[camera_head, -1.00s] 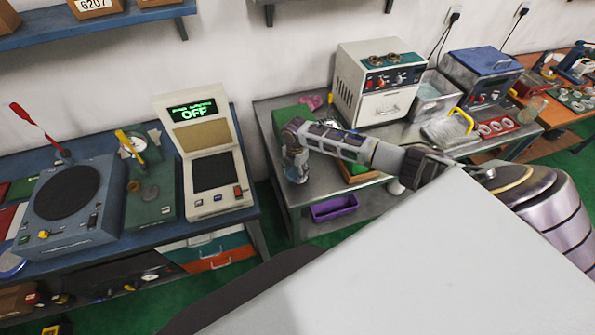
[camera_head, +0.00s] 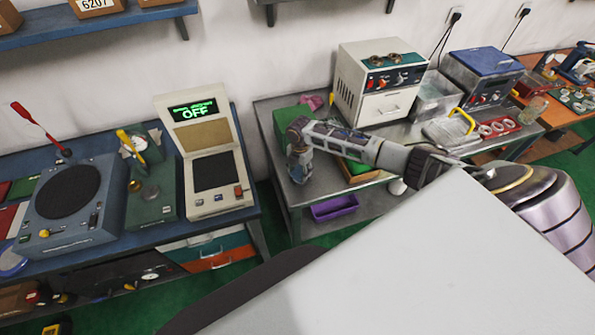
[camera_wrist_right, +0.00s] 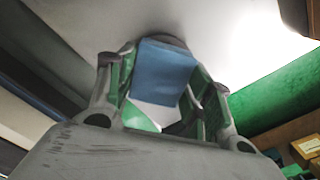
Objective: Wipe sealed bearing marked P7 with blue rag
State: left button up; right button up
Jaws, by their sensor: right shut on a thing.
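My right gripper (camera_head: 299,168) hangs over the left part of the grey metal bench in the head view. In the right wrist view its fingers (camera_wrist_right: 164,88) are shut on a blue rag (camera_wrist_right: 165,70), which shows as a flat blue patch between them. In the head view the rag is hard to make out at the gripper. Several bearing rings lie on a red mat (camera_head: 513,125) at the right end of the bench. I cannot read a P7 mark on any bearing. My left gripper is not in view.
A white oven-like box (camera_head: 350,88) and a blue-lidded box (camera_head: 484,75) stand at the back of the bench (camera_head: 283,225). A purple bin (camera_head: 334,208) sits below. A tester reading OFF (camera_head: 194,112) stands on the left table. A pink cloth (camera_head: 313,101) lies near the wall.

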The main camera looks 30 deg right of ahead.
jog(key=shift+s+d, duration=0.2)
jog(key=shift+d, duration=0.6)
jog(key=shift+r, duration=0.2)
jog(key=shift+r, duration=2.85)
jog(key=shift+w, duration=0.2)
